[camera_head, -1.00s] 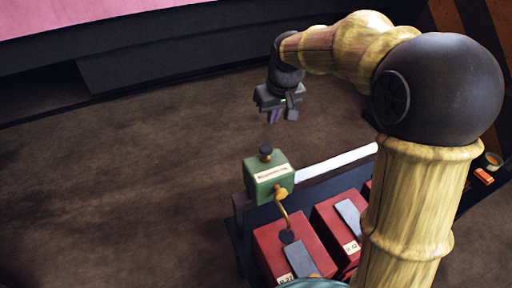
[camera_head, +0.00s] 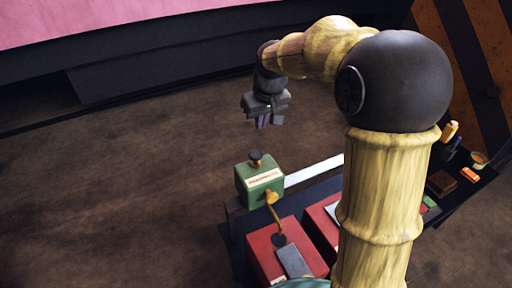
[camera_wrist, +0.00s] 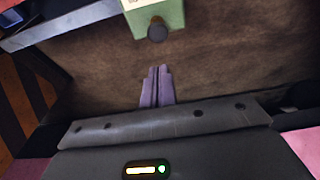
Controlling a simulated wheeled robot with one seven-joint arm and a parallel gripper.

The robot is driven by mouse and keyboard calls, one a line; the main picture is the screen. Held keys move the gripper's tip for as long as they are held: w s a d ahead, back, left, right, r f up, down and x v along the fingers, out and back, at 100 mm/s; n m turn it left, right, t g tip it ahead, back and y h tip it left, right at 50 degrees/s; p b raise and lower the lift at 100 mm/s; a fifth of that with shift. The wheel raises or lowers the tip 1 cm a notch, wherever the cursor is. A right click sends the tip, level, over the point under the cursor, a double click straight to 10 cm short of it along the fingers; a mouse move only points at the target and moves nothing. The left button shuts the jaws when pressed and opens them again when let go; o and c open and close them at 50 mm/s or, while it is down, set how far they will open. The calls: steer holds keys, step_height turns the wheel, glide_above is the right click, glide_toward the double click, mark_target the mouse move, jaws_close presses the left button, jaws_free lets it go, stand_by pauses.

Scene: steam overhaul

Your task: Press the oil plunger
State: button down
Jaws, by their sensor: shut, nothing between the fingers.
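The oil plunger is a dark round knob (camera_head: 256,155) on top of a green box (camera_head: 250,192) with a cream label. In the wrist view the purple fingers of my gripper (camera_wrist: 157,72) are together and empty. The knob (camera_wrist: 157,30) shows beyond the fingertips, against the edge of the green box (camera_wrist: 165,14).
Red boxes (camera_head: 262,240) with grey plates stand on the bench (camera_head: 232,222) in front of the green box. A white strip (camera_head: 312,170) runs along the bench's back edge. Small items, including an orange piece (camera_head: 470,174), lie at the right. Brown floor (camera_head: 120,180) is open at left.

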mark_target(256, 156)
steer(key=p+x, duration=0.1)
steer(key=x, duration=0.3)
steer(key=p+x, duration=0.1)
steer(key=x, duration=0.3)
steer(key=s+p+x, duration=0.1)
steer(key=p+x, duration=0.1)
steer(key=x, duration=0.2)
steer(key=shift+d+f, duration=0.1)
steer(key=shift+w+f, duration=0.1)
steer(key=shift+f, duration=0.4)
step_height(256, 156, down, 3)
steer(key=shift+r+b, duration=0.1)
steer(key=shift+b, duration=1.05)
steer(key=shift+s, duration=0.2)
